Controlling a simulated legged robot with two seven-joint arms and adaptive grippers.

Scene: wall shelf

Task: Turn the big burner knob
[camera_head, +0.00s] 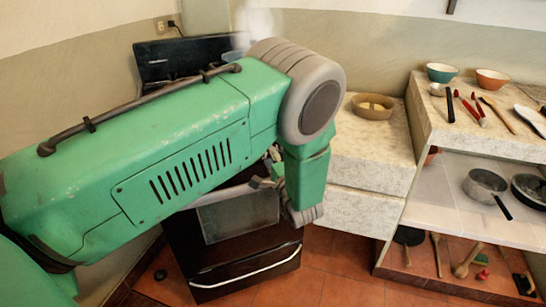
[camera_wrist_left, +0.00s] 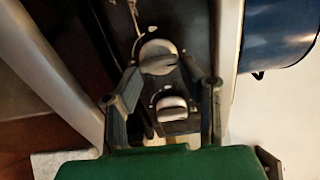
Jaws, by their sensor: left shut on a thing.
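In the left wrist view, my left gripper (camera_wrist_left: 162,68) has its two grey fingers on either side of the big burner knob (camera_wrist_left: 158,57), a round pale metal knob with a raised grip bar. The fingers are shut on it. A second, smaller-looking knob (camera_wrist_left: 172,107) sits nearer the palm, between the finger bases. In the head view, the stove (camera_head: 235,265) stands behind my green left arm, which hides its knobs and most of its top. My right gripper is not in view.
A blue pot (camera_wrist_left: 275,35) is close beside the fingers in the wrist view. Right of the stove is a stone counter (camera_head: 360,160) with a tan bowl (camera_head: 373,107). Farther right, shelves hold bowls, utensils and a saucepan (camera_head: 486,184).

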